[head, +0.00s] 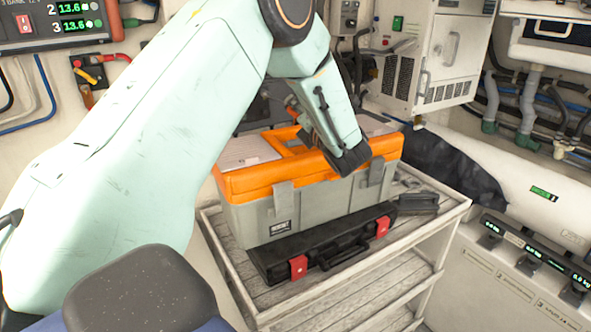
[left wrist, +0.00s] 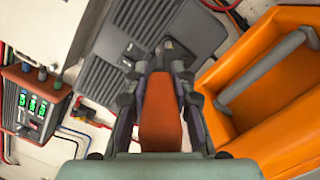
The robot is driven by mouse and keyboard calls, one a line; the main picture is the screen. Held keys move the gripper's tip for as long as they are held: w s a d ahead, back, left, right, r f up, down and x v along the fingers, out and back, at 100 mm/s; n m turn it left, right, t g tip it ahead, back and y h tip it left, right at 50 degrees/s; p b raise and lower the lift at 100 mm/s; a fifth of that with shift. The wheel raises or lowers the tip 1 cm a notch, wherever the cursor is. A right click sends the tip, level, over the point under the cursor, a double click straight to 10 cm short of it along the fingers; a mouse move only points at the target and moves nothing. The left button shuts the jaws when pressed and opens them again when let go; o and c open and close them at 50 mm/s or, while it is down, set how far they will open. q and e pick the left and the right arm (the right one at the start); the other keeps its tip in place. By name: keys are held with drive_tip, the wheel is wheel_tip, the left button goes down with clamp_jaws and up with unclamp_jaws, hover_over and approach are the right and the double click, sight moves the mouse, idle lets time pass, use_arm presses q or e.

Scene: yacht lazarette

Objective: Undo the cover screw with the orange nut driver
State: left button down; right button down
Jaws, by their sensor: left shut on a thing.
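My left gripper (left wrist: 160,75) is shut on the orange-red handle of the nut driver (left wrist: 160,115), which lies between its fingers in the left wrist view. In the head view, the left arm reaches over the toolbox, and a bit of the orange handle (head: 292,107) shows beside the wrist. The gripper points at a dark grey ribbed cover (left wrist: 108,92) on the wall. The driver's tip is hidden behind the fingers. I cannot make out the cover screw or whether the driver touches it. My right gripper is not in view.
A grey toolbox with an orange lid (head: 245,185) stands on a slatted trolley (head: 408,262) below the arm. A black case with red latches (head: 325,250) lies before it. A red meter with green digits (head: 75,25) is at upper left. A white cabinet (head: 425,50) hangs behind.

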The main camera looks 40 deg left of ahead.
use_arm(q)
drive_tip(key=shift+s+d+r, duration=0.1)
drive_tip(key=shift+d+r, duration=0.2)
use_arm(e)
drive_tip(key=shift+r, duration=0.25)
use_arm(q)
drive_tip(key=shift+w+v, duration=0.1)
drive_tip(key=shift+v, duration=1.1)
drive_tip(key=shift+w+v, duration=0.15)
drive_tip(key=shift+v, duration=1.1)
drive_tip(key=shift+r, duration=0.1)
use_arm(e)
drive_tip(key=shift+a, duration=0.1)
